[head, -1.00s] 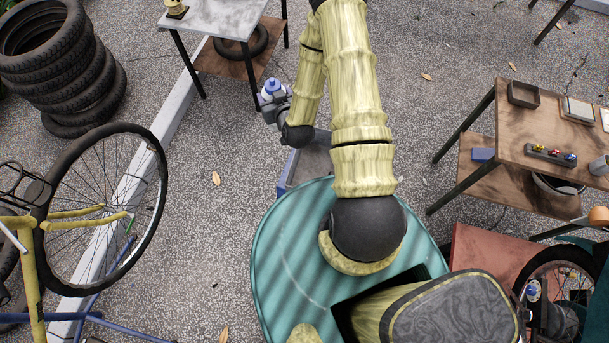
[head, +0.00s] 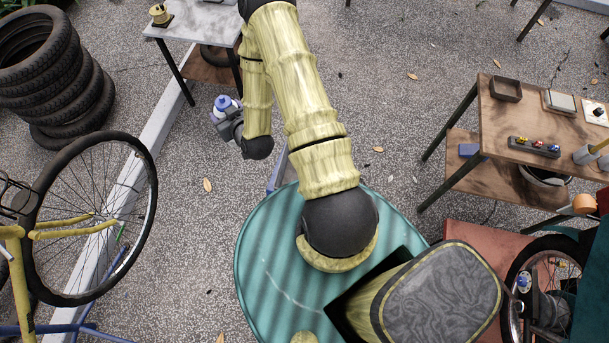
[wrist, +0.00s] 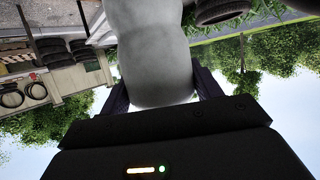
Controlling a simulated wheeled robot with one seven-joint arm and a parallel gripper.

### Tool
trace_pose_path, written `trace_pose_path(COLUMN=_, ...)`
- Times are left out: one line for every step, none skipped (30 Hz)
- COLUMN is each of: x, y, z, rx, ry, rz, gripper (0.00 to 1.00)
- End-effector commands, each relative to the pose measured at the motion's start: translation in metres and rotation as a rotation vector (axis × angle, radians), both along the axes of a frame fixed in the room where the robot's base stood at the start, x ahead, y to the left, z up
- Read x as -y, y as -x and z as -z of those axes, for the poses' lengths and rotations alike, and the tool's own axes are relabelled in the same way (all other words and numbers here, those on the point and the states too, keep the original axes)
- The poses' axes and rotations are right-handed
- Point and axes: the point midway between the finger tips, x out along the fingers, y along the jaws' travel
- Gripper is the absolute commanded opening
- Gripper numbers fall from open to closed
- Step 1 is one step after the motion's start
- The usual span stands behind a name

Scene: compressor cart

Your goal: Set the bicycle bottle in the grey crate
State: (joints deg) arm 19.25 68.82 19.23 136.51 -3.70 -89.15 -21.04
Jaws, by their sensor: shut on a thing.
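The bicycle bottle (head: 224,104), pale with a blue cap, is in my gripper (head: 228,118) at the end of the arm, left of centre in the head view. It looks roughly upright and is held above the ground. In the wrist view the bottle's grey-white body (wrist: 155,50) stands between the two dark fingers of my gripper (wrist: 160,90), which are shut on it. A thin blue-grey edge (head: 278,172) shows behind the teal drum-like top and below my arm; it may be the grey crate, mostly hidden.
A workbench (head: 525,112) with small parts stands at the right. A small grey-topped table (head: 200,18) is at the top. A tyre stack (head: 62,75) and a bicycle wheel (head: 90,215) are at the left. Paving between them is open.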

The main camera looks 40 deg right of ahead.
Motion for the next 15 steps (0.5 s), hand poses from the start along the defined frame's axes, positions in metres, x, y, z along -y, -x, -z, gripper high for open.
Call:
trace_pose_path(x=0.0, y=-0.001, z=0.0, rx=0.003, ry=0.0, rz=0.0, gripper=0.07)
trace_pose_path(x=0.0, y=-0.001, z=0.0, rx=0.003, ry=0.0, rz=0.0, gripper=0.07)
trace_pose_path(x=0.001, y=-0.002, z=0.002, rx=0.003, ry=0.001, rz=-0.001, gripper=0.07)
trace_pose_path(x=0.002, y=-0.002, z=0.003, rx=0.004, ry=0.001, rz=-0.001, gripper=0.07)
trace_pose_path(x=0.003, y=-0.003, z=0.005, rx=0.004, ry=0.001, rz=-0.003, gripper=0.07)
trace_pose_path(x=0.005, y=-0.005, z=0.009, rx=0.004, ry=0.002, rz=-0.003, gripper=0.07)
trace_pose_path(x=0.007, y=-0.007, z=0.011, rx=0.005, ry=0.003, rz=-0.004, gripper=0.07)
trace_pose_path(x=0.009, y=-0.008, z=0.015, rx=0.006, ry=0.003, rz=-0.006, gripper=0.07)
trace_pose_path(x=0.012, y=-0.011, z=0.019, rx=0.006, ry=0.002, rz=-0.01, gripper=0.07)
trace_pose_path(x=0.015, y=-0.013, z=0.023, rx=0.007, ry=0.002, rz=-0.013, gripper=0.07)
trace_pose_path(x=0.017, y=-0.015, z=0.027, rx=0.007, ry=0.002, rz=-0.016, gripper=0.07)
trace_pose_path(x=0.022, y=-0.019, z=0.032, rx=0.008, ry=0.003, rz=-0.021, gripper=0.07)
trace_pose_path(x=0.025, y=-0.021, z=0.035, rx=0.008, ry=0.005, rz=-0.026, gripper=0.07)
trace_pose_path(x=0.028, y=-0.023, z=0.039, rx=0.008, ry=0.004, rz=-0.029, gripper=0.07)
trace_pose_path(x=0.033, y=-0.025, z=0.044, rx=0.008, ry=0.004, rz=-0.035, gripper=0.07)
